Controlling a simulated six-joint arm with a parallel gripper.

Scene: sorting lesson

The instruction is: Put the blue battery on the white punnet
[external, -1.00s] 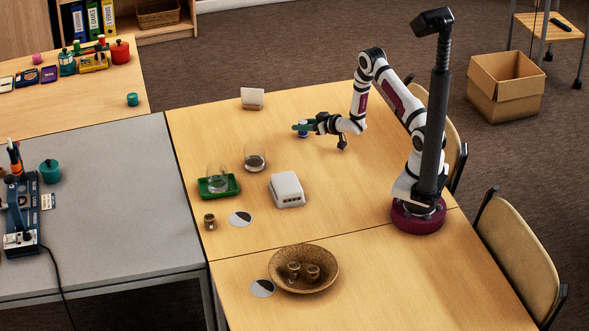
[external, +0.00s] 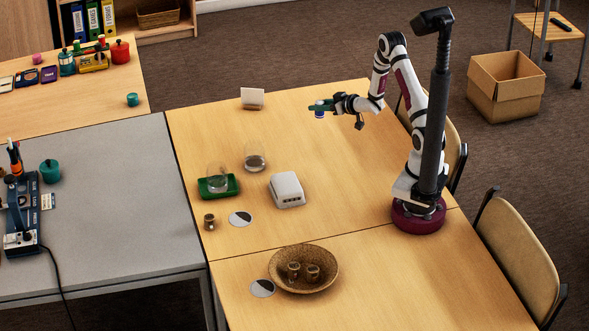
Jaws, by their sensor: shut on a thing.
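My gripper (external: 320,107), with green fingers, is in the external view above the far right part of the wooden table. It is shut on a small blue and pale thing, which I take as the blue battery (external: 319,114); the fingers hide its upper part. It hangs clear of the table. A white box-like thing (external: 287,188) with dark openings along its front stands mid-table, below and left of my gripper. It may be the white punnet, but I cannot tell for sure. My gripper is apart from it.
A green tray (external: 232,191) holds a clear glass; another glass (external: 255,162) stands nearby. A pale block (external: 252,99) stands at the far edge. A brown bowl (external: 330,279) with small jars, two grey-and-white discs and a small jar (external: 209,221) are nearer.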

